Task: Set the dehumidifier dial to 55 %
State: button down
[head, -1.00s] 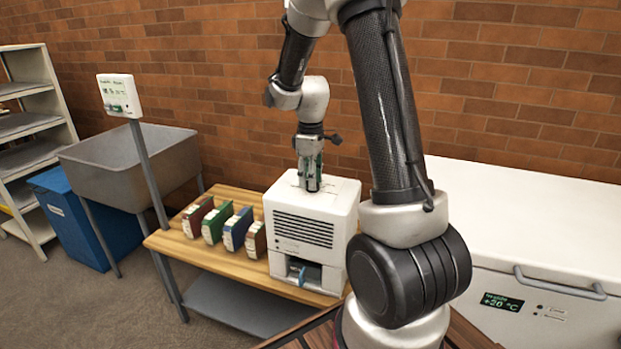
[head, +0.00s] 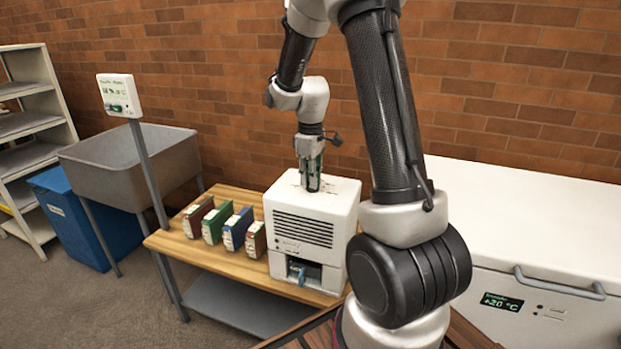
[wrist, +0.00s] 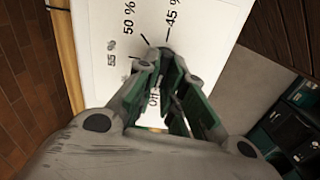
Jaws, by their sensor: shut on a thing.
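The white dehumidifier (head: 280,208) stands on the wooden bench, with a front grille and an open bay below it. My gripper (head: 311,187) points down onto its top face, where the dial is. In the wrist view my gripper (wrist: 171,72) is shut on the dial, which the fingers almost wholly hide. Printed marks around it read 55 % (wrist: 112,54), 50 % (wrist: 129,20), 45 % (wrist: 173,14) and Off (wrist: 154,97). The dial's pointer is hidden, so I cannot tell its setting.
Several coloured box files (head: 234,229) stand left of the dehumidifier on the bench (head: 200,253). A post with a display panel (head: 119,95) and a grey sink (head: 130,165) are further left. A white chest freezer (head: 540,215) stands at the right.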

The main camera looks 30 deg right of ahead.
jog(key=m, duration=0.4)
jog(key=shift+d, duration=0.1)
jog(key=m, duration=0.4)
jog(key=shift+d+m, duration=0.15)
jog(key=shift+m, duration=0.25)
jog(key=m, duration=0.4)
jog(key=shift+d, duration=0.15)
jog(key=shift+m, duration=2)
jog(key=c, duration=1.5)
grip_release()
jog(key=shift+s, duration=0.1)
jog(key=shift+r, duration=0.1)
